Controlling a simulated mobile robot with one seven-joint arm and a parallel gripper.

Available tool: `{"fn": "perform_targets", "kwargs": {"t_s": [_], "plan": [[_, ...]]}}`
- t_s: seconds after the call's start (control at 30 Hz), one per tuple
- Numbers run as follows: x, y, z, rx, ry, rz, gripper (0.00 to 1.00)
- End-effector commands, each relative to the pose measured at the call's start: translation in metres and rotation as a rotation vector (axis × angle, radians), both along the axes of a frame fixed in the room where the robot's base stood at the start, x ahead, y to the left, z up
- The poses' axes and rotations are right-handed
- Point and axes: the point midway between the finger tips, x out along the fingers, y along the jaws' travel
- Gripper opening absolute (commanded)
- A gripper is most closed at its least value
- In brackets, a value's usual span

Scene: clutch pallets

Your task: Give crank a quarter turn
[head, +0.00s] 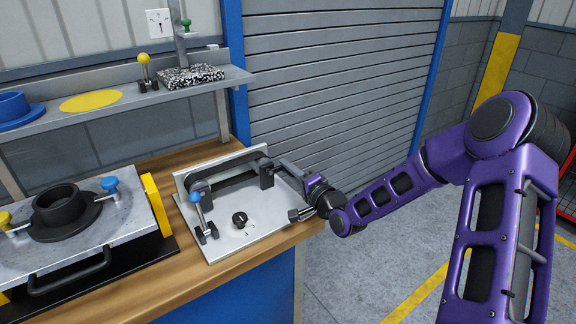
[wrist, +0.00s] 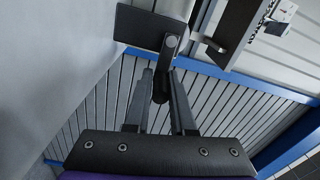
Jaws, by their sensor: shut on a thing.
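The light grey fixture plate (head: 225,243) lies on the wooden bench, with a black belt guard or loop along its back. My gripper (head: 286,168) reaches in from the right to the back right of this plate. In the wrist view my gripper (wrist: 161,80) has its two grey fingers on either side of a dark crank (wrist: 170,43), shut on its handle. A round bolt head shows at the crank's far end. In the head view the crank is mostly hidden by my gripper and cannot be told apart clearly.
On the plate stand a blue-handled clamp (head: 197,200) and a black knob (head: 239,219). Left is a pallet (head: 128,222) with a black flanged part (head: 66,211). A shelf (head: 133,97) runs above. A roller shutter (head: 340,80) is behind; open floor lies right.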

Motion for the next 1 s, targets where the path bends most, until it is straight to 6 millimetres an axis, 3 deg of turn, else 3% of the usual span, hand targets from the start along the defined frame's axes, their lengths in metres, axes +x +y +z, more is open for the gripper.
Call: {"fn": "perform_targets", "kwargs": {"t_s": [0.67,0.7,0.83,1.0], "plan": [[-0.0014,0.0001,-0.0071,0.048,0.044,0.001,0.00],[-0.0014,0.0002,-0.0070,0.047,0.043,0.001,0.27],[-0.0012,0.0004,-0.0062,0.048,0.041,0.002,0.50],[-0.0009,0.0006,-0.0048,0.050,0.039,0.001,0.50]]}}
